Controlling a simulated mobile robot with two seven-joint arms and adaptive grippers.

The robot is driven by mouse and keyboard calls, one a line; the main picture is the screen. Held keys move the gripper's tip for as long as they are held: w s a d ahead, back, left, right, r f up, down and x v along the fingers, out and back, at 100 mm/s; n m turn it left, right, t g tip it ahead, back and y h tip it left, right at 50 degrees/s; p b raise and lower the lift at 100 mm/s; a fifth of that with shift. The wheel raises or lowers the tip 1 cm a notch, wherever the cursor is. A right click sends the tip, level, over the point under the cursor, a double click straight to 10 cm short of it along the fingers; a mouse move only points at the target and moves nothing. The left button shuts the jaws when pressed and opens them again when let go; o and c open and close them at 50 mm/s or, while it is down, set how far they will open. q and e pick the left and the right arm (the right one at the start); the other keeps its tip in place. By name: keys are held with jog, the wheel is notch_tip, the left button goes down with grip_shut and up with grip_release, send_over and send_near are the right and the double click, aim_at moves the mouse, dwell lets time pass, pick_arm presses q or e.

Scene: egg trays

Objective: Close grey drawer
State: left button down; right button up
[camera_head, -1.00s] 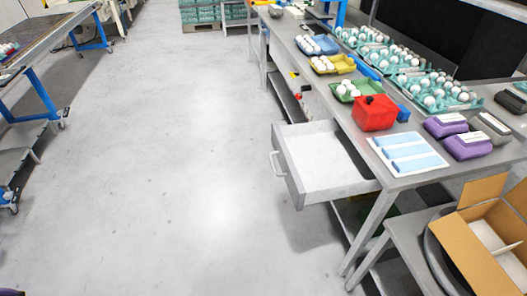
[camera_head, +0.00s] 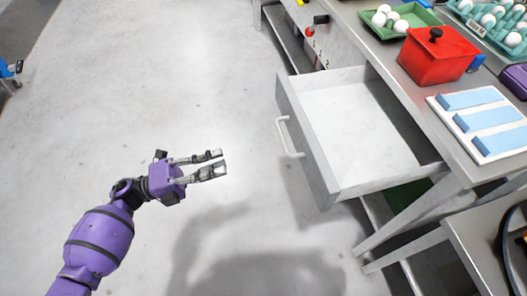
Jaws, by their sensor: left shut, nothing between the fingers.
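The grey drawer (camera_head: 308,150) is pulled out from under the workbench, its empty inside showing. Its white bar handle (camera_head: 288,138) is on the front face, toward the left. My left gripper (camera_head: 222,163), on a purple arm, is to the left of the drawer and apart from the handle, over the floor. Its fingers point right toward the drawer front. They are shut with nothing between them. My right gripper is not in view.
The grey workbench (camera_head: 405,90) holds a red box (camera_head: 436,58), a green tray (camera_head: 424,16) with white eggs and a white board with blue strips (camera_head: 486,118). A bench leg (camera_head: 410,215) stands near the drawer's right side.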

aim_at(375, 132)
pick_arm(q)
jog(key=p+x, duration=0.2)
jog(key=x, duration=1.2)
jog(key=shift+r+p, duration=0.1)
jog(key=shift+p, duration=0.3)
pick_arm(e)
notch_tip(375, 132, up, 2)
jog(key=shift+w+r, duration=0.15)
pick_arm(q)
jog(key=shift+d, duration=0.1)
jog(key=shift+d, duration=0.1)
jog(key=f+b+x, duration=0.1)
jog(key=b+x, duration=0.1)
jog(key=x, duration=0.7)
jog(key=f+b+x, duration=0.2)
jog(key=b+x, duration=0.1)
jog(key=x, duration=0.7)
jog(key=d+f+b+x, duration=0.1)
jog(key=f+b+x, duration=0.1)
jog(key=x, duration=0.7)
jog(key=shift+s+d+f+b, duration=0.1)
jog(key=shift+d+b, duration=0.1)
jog(key=shift+b, duration=0.55)
jog(key=shift+d, duration=0.45)
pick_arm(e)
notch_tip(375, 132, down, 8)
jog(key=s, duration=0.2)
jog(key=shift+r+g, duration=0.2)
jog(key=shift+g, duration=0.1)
